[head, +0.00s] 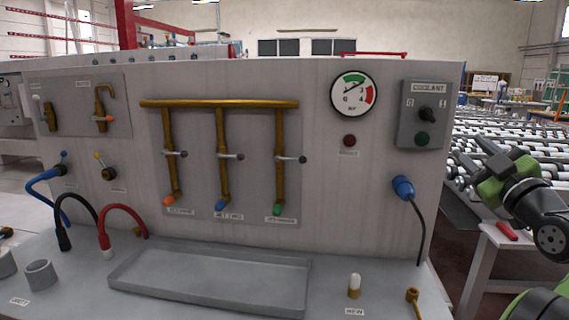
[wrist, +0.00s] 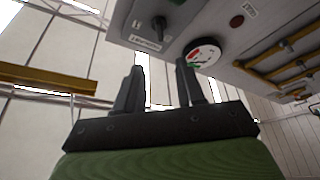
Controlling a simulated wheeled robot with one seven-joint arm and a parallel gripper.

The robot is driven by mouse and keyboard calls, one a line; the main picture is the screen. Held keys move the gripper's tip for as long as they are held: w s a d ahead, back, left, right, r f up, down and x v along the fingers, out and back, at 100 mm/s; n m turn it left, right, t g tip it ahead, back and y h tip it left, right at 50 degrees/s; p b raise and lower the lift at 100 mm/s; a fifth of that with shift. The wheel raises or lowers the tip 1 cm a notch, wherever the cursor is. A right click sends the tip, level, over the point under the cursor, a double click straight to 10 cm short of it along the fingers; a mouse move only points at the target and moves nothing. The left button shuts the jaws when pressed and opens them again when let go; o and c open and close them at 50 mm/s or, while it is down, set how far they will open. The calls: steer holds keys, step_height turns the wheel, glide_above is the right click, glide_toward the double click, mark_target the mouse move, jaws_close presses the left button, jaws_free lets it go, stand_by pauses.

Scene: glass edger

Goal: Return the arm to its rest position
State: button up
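My gripper (head: 474,152) is at the right edge of the head view, on my green and black arm. It is to the right of the grey machine panel (head: 355,215), apart from it, with the roller conveyor behind it. In the wrist view my gripper (wrist: 160,68) shows two dark fingers standing apart with nothing between them. Beyond the fingers, the wrist view shows the tilted panel with the pressure gauge (wrist: 203,54) and the coolant switch (wrist: 159,24). Part of the arm is cut off by the right edge of the head view.
The coolant box (head: 424,112) and a blue plug (head: 403,187) with a hanging black cable are on the panel's right side. A white side table (head: 497,240) bearing a red object (head: 507,231) stands below my arm. An empty grey tray (head: 210,280) lies on the front ledge.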

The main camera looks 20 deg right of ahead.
steer(key=w+a+f+m+g+y, duration=0.1)
steer(key=w+a+f+g, duration=0.15)
steer(key=a, duration=0.55)
steer(key=w+a+f+m+g+y, duration=0.15)
steer(key=a+f, duration=0.25)
steer(key=a, duration=0.4)
steer(key=w+a+f+m+g+y, duration=0.1)
steer(key=a+f+g+y, duration=0.15)
steer(key=a, duration=0.55)
steer(key=s+a+f+m+g, duration=0.1)
steer(key=s+a+f+g, duration=0.4)
steer(key=s+a+f, duration=0.5)
steer(key=s+a+f+m+g, duration=0.1)
steer(key=s+a+f+g, duration=0.3)
steer(key=s+f, duration=0.7)
step_height(320, 180, up, 15)
steer(key=p, duration=1.4)
steer(key=shift+d+p, duration=0.2)
steer(key=shift+p, duration=0.2)
